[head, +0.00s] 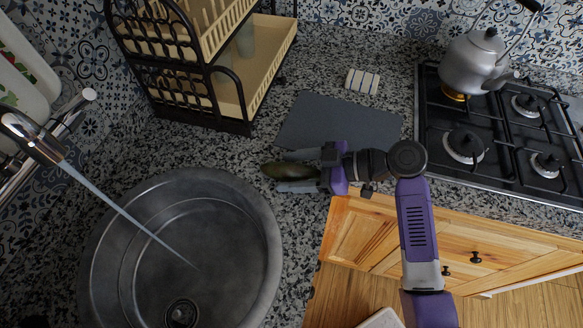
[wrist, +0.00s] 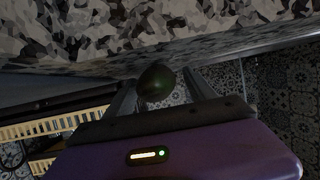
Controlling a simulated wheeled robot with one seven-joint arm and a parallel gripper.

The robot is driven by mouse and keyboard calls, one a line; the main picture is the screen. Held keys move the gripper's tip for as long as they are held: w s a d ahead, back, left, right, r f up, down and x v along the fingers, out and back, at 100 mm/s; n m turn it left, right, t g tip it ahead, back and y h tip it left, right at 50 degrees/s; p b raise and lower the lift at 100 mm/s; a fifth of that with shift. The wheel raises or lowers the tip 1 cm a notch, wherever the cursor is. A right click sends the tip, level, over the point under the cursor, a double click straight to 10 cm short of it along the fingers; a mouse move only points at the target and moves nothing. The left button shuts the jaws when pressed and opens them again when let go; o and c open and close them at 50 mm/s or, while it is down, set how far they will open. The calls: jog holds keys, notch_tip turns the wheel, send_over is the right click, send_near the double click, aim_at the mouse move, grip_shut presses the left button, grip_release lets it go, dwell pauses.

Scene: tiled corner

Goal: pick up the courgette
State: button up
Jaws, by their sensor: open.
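The dark green courgette (head: 289,171) lies on the speckled counter between the sink and the grey board. My gripper (head: 284,171) is open around it, with one finger on its far side and one on its near side. In the wrist view the rounded end of the courgette (wrist: 156,82) shows between the two spread fingers of my gripper (wrist: 163,82). I cannot tell whether either finger touches it. Its right part in the head view is partly hidden by my gripper.
A round metal sink (head: 262,235) with running water stands left of my gripper. A grey board (head: 340,122) lies just behind it, with a striped cloth (head: 362,82) beyond. A dish rack (head: 245,125) stands at the back left. A gas hob (head: 500,150) with a kettle (head: 474,65) is at the right.

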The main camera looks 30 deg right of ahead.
grip_shut()
dwell(0.3)
jog(key=shift+r, duration=0.1)
